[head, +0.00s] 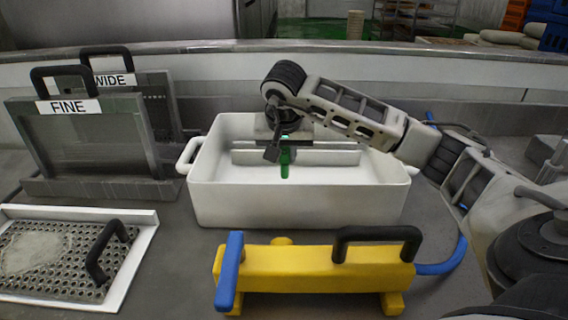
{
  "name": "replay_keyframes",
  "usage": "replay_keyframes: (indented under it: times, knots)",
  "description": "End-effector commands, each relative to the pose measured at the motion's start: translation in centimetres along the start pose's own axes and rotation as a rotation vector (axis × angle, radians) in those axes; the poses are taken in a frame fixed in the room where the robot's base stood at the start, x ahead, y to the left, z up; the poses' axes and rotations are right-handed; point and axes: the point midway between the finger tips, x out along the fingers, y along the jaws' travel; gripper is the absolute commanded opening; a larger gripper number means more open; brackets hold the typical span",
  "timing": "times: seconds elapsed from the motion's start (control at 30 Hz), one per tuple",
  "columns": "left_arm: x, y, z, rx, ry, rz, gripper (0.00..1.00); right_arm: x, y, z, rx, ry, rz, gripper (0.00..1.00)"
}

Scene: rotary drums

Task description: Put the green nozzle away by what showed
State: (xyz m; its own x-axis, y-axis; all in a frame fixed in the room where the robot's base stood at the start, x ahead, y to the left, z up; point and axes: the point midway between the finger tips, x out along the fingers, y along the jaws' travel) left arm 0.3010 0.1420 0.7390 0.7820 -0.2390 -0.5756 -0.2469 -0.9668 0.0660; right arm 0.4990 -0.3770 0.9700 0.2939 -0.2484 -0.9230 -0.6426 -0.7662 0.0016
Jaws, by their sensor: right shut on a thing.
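The green nozzle (285,163) is a small green cylinder in the white tub (300,208), seen over the tub's near inner area. My right gripper (280,150) reaches in from the right and points down over the tub. It is shut on the green nozzle. The dark fingers and wrist hide the nozzle's upper part. I cannot tell whether the nozzle's lower end touches the tub floor. A low grey divider (335,156) runs across the tub behind the nozzle. My left gripper is not in view.
Framed screens labelled FINE (75,140) and WIDE (160,90) stand upright at left. A perforated plate (50,258) with a black handle and pale powder lies in a white tray at front left. A yellow tool (310,270) with blue and black handles stands before the tub.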

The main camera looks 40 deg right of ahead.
Motion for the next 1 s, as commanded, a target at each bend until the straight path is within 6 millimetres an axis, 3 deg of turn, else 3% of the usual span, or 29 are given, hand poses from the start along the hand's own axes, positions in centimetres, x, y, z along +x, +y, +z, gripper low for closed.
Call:
replay_keyframes:
  times: [0.2,0.6,0.63,0.7,1.0]
  knots:
    - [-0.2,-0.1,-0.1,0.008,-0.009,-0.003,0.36,2.8,-0.1,1.1,-0.002,-0.004,0.002,0.0]
    - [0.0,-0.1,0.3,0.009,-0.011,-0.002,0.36,3.4,-0.1,1.3,-0.001,-0.001,0.0,0.0]
    - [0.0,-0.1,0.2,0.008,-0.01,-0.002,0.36,3.3,-0.1,1.3,0.0,-0.001,0.0,0.26]
    - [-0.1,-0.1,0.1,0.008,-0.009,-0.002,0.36,3.3,-0.1,1.3,0.0,-0.001,0.0,0.42]
    - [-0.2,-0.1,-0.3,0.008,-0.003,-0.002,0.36,3.1,-0.1,1.2,0.0,-0.001,0.0,0.42]
